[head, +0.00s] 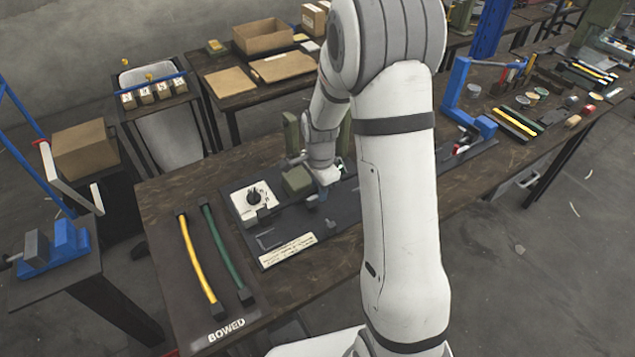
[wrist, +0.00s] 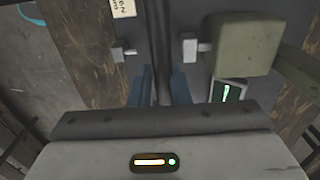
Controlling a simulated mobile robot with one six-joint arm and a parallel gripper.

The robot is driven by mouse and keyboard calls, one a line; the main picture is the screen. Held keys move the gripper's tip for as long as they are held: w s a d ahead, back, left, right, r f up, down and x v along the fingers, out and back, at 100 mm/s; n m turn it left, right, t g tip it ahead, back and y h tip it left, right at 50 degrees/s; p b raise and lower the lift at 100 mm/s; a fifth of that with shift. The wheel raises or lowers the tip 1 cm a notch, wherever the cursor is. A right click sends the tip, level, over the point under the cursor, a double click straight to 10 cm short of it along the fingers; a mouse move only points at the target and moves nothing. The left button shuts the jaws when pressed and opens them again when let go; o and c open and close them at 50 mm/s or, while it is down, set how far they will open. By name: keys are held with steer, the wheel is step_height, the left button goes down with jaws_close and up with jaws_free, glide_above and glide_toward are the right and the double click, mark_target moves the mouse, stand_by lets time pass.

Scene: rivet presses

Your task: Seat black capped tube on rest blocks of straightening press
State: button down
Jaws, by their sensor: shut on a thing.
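My gripper (head: 318,190) is low over the straightening press, whose dark base plate (head: 335,205) lies on the brown bench. In the wrist view its blue fingers (wrist: 164,88) are shut on the black tube (wrist: 162,45), which runs straight away from the gripper. The tube passes between a small grey metal piece (wrist: 125,53) on the left and another (wrist: 195,47) on the right, next to an olive-green block (wrist: 243,45). Which of these are rest blocks, and whether the tube touches them, I cannot tell. The tube's capped ends are not clearly visible, and the arm hides much of the press in the head view.
A dark mat marked BOWED (head: 227,325) holds a yellow tube (head: 197,258) and a green tube (head: 224,250) with black ends. A white dial plate (head: 250,212) stands left of my gripper. A blue press (head: 458,90) stands farther right, beside more tubes and tools.

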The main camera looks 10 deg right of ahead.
mark_target(319, 218)
stand_by(0.3)
steer(key=shift+f+b, duration=3.1)
steer(key=shift+f, duration=0.65)
steer(key=shift+f+b, duration=0.6)
steer(key=shift+f, duration=0.05)
steer(key=c, duration=1.3)
jaws_free()
steer(key=shift+s+r, duration=0.1)
steer(key=shift+r, duration=3.85)
steer(key=s+r+n+t, duration=0.1)
steer(key=s+r+n, duration=0.3)
steer(key=s, duration=0.3)
steer(key=s+r+n, duration=0.4)
steer(key=s+n, duration=0.1)
steer(key=s, duration=0.2)
steer(key=s+r+n+t, duration=0.1)
steer(key=s+r+n, duration=0.4)
steer(key=s, duration=0.2)
steer(key=shift+s+n+t, duration=0.1)
steer(key=shift+n+t, duration=0.2)
